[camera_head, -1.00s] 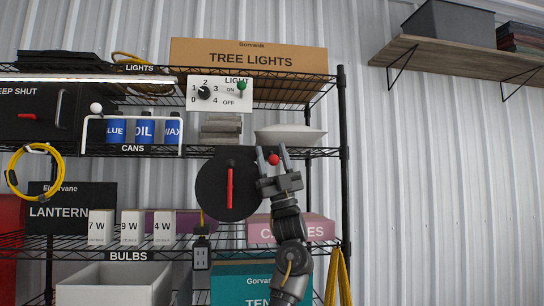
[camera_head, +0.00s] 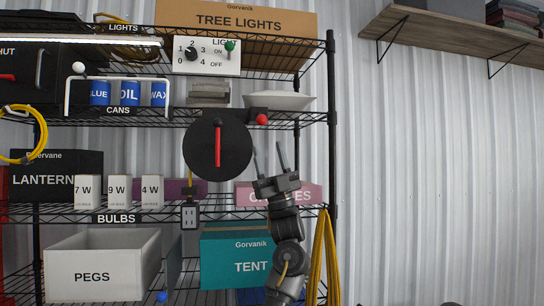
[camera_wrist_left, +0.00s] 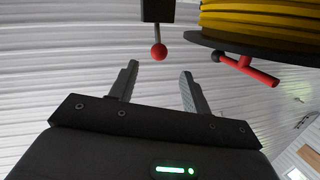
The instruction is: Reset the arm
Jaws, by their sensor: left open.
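My left gripper (camera_head: 269,163) points up in front of the shelf, its two fingers apart with nothing between them. It covers part of the pink box (camera_head: 304,194) behind it. A red ball knob (camera_head: 261,120) on a black block stands just above the fingertips, apart from them. In the left wrist view the open fingers (camera_wrist_left: 158,84) have the red knob (camera_wrist_left: 159,52) beyond them. A black disc (camera_head: 205,158) with a red handle (camera_head: 218,145) is to the left of the gripper. My right gripper is not in view.
The wire shelf carries a TREE LIGHTS box (camera_head: 290,22), a switch panel (camera_head: 207,68), cans (camera_head: 129,93), bulb boxes (camera_head: 117,191), a PEGS bin (camera_head: 139,245) and a TENT box (camera_head: 225,250). Yellow cord (camera_head: 325,260) hangs at right. The corrugated wall right of the shelf is clear below a wooden shelf (camera_head: 440,32).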

